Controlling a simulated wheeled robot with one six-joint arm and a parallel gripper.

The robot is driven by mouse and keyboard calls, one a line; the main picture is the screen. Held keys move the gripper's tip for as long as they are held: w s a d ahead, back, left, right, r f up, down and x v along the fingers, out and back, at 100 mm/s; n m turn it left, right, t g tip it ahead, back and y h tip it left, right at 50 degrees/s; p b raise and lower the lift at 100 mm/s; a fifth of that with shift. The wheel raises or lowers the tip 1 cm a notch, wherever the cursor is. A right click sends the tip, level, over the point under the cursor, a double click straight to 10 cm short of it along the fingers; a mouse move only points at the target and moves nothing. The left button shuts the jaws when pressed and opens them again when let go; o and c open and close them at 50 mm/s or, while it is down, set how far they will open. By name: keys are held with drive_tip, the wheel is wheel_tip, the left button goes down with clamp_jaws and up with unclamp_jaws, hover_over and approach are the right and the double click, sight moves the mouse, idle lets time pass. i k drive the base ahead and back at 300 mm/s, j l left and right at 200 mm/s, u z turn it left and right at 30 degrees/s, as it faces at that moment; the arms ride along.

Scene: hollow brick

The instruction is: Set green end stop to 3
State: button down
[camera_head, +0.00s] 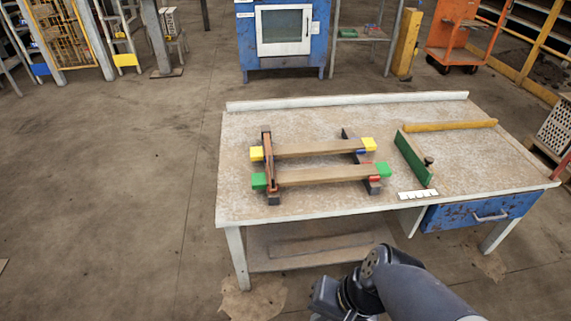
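A green board (413,158) stands on edge on the right part of the workbench, with a dark knob (429,161) near its front end. A white strip with dark marks (418,194) lies at the front edge near it; its figures are too small to read. Two wooden rails lie across dark supports at the middle left. The front rail (322,175) has green ends (383,170), and the rear rail (318,149) has yellow ends (368,144). My arm shows at the bottom, well short of the bench; my gripper's fingers are not visible.
The workbench (245,205) has a raised rear ledge and a blue drawer (478,212) at front right. Open floor lies left.

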sight(420, 166)
drive_tip(key=i+z, duration=0.15)
drive_tip(key=z, duration=0.35)
drive_tip(key=i+z, duration=0.2)
drive_tip(key=z, duration=0.25)
drive_tip(key=j, duration=0.05)
